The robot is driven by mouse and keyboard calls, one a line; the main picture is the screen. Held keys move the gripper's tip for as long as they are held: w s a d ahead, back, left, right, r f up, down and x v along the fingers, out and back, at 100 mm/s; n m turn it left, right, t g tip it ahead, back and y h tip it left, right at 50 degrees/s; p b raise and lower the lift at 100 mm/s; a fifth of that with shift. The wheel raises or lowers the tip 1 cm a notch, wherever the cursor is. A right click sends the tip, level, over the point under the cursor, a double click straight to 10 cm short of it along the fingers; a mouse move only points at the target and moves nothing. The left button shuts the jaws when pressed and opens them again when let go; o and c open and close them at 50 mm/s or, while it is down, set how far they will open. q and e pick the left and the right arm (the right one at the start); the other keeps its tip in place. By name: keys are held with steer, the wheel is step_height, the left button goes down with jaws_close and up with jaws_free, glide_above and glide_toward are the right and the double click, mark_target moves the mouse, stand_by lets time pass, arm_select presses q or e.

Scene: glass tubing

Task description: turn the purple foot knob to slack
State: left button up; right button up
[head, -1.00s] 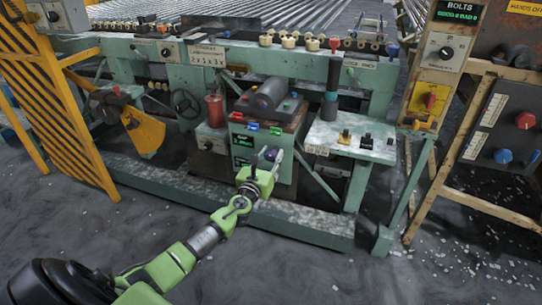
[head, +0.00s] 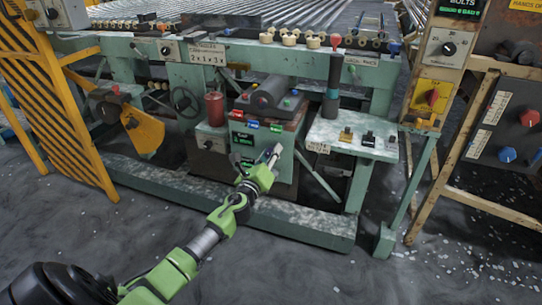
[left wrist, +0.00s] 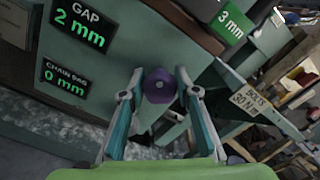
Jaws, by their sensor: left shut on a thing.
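The purple foot knob (left wrist: 159,85) is round and sits between the two fingers of my left gripper (left wrist: 159,92) in the left wrist view. The fingers are shut on its sides. In the head view my left gripper (head: 273,155) reaches to the front of the green machine box (head: 283,160), and I cannot make out the knob behind its fingers. In the left wrist view a display (left wrist: 80,25) reads GAP 2 mm, and one below it (left wrist: 64,83) reads CHAIN BAR 0 mm. My right gripper is not in view.
A green label (left wrist: 232,22) reading 3 mm is above the knob. Red, blue and green tags line the box's upper edge. A white panel with switches (head: 336,134) stands to the right. A green floor beam (head: 300,222) runs in front of the frame.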

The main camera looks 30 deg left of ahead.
arm_select(q)
steer(key=shift+n, duration=1)
steer(key=shift+f+n, duration=0.1)
steer(key=shift+n, duration=1.8)
steer(key=n, duration=0.2)
steer(key=shift+a+n, duration=0.1)
steer(key=shift+n, duration=0.2)
steer(key=n, duration=0.2)
steer(key=shift+n, duration=0.4)
steer(key=n+p, duration=0.1)
steer(key=n, duration=0.1)
steer(key=shift+n, duration=0.3)
steer(key=n+p, duration=0.1)
steer(key=n, duration=0.2)
steer(key=shift+f, duration=0.15)
steer(key=shift+f+n+p, duration=0.1)
steer(key=shift+n+p, duration=0.65)
steer(key=shift+n, duration=0.95)
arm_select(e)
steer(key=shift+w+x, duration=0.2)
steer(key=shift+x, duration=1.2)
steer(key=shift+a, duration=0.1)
